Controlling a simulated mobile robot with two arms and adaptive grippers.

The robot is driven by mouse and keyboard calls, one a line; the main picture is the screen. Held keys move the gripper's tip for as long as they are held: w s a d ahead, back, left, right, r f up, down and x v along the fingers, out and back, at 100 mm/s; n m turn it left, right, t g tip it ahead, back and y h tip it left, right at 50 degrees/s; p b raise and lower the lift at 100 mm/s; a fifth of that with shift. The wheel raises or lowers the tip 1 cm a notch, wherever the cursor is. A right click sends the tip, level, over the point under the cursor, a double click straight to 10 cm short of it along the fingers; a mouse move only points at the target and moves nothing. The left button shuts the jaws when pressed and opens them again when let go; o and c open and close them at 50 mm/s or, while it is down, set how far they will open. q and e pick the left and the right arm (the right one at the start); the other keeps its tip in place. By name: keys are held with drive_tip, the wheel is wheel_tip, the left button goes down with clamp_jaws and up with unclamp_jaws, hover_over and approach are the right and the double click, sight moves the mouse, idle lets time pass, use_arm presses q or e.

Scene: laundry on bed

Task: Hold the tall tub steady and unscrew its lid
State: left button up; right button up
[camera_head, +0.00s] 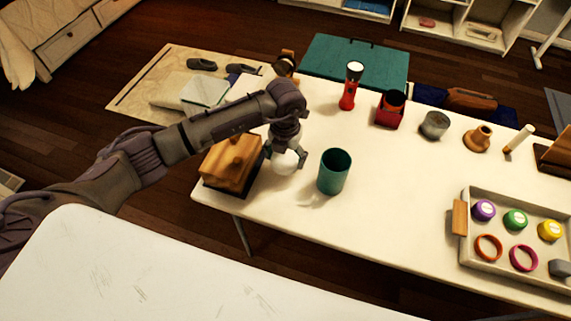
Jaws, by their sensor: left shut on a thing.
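My left gripper (288,152) reaches down from the left arm over the white table. It is shut on a pale, rounded white thing (284,166) at the table's left part. The fingers hide some of this thing, and I cannot tell whether it is the tall tub or where a lid sits on it. A dark green cup-shaped vessel (334,173) stands upright just right of it, apart from the gripper, with a dark, open-looking top. My right gripper is out of view.
A wooden box (232,165) stands close left of my gripper. A red flashlight (350,88), a red box (389,108) and a grey pot (434,125) stand farther back. A tray (476,251) with coloured lids and rings lies at right. The table's middle is clear.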

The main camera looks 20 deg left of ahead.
sight(285, 160)
use_arm(q)
wheel_tip(285, 160, down, 4)
drive_tip(key=shift+r, duration=0.15)
drive_tip(key=shift+f, duration=0.25)
drive_tip(key=shift+f, duration=0.1)
drive_tip(key=o, duration=1.2)
